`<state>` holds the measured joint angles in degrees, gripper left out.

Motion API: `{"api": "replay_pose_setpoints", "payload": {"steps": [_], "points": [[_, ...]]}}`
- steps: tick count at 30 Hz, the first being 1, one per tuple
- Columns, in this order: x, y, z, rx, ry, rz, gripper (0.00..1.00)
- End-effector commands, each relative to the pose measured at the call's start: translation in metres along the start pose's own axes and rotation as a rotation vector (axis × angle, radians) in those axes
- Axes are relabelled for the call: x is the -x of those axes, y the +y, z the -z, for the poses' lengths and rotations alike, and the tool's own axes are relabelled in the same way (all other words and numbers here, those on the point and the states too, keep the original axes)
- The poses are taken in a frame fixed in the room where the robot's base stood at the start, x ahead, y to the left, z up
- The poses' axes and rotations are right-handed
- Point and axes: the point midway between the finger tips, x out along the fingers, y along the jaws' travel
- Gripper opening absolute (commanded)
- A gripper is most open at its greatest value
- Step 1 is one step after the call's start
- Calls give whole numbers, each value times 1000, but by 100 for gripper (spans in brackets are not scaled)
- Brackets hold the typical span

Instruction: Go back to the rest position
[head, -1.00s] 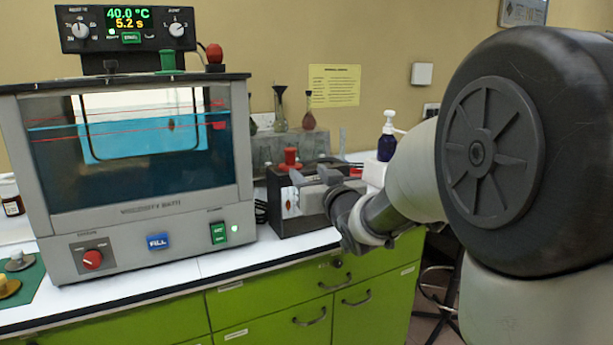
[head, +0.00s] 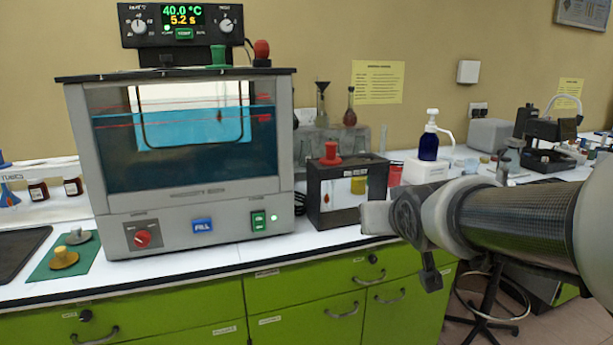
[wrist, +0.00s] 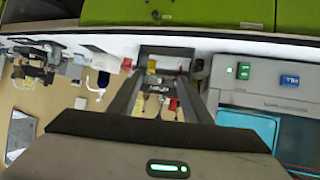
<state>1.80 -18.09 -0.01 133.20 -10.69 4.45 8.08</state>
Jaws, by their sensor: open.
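My gripper (head: 376,217) is in front of the green cabinets' worktop at the right of the viscosity bath in the head view. In the wrist view my gripper (wrist: 163,76) has its two fingers apart, with nothing seen held between them. The arm reaches in from the right edge of the head view. A black box with a red knob (head: 331,158) and a yellow patch in its window stands just behind the gripper. The gripper hides part of the worktop there; whether it touches anything cannot be told.
The viscosity bath (head: 185,165) stands at centre left, its display reading 40.0 °C and 5.2 s. A blue pump bottle (head: 429,147) and a microscope-like device (head: 551,140) stand to the right. A green mat (head: 60,262) lies left. A stool (head: 487,300) stands below the arm.

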Motion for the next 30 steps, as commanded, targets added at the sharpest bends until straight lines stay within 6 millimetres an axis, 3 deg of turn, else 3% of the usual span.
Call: {"api": "replay_pose_setpoints", "payload": {"steps": [1, 3, 13, 15, 23, 30], "points": [[26, 1, -23, -6, -77, -9, 45], [54, 0, -57, -11, -189, -12, 45], [159, -17, -173, -17, -553, 50, 45], [175, -16, -147, -16, -565, 51, 45], [211, -12, -80, -17, -565, 50, 45], [261, -7, 8, -17, -564, 49, 45]]}}
